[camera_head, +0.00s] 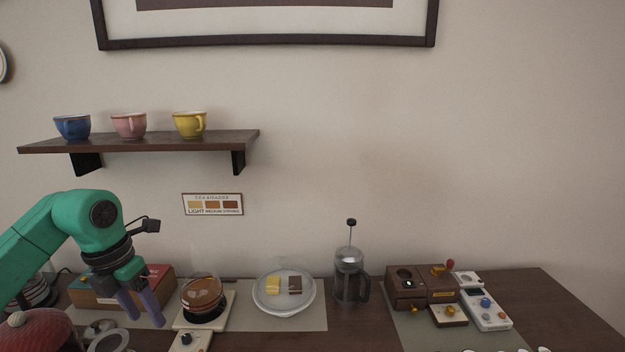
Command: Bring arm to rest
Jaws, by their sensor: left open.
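My left arm, green, comes in from the left. My left gripper (140,305) points down with its purple fingers apart and nothing visible between them. It is in front of a red and wooden box (160,280) and to the left of a glass pot of brown liquid (203,294). My right gripper is not in view.
A plate (284,303) with a yellow and a brown piece and a French press (349,280) stand mid-counter. Wooden boxes (405,287) and a white device (487,310) are at the right. A wall shelf (140,143) holds blue, pink and yellow cups. The counter's far right is clear.

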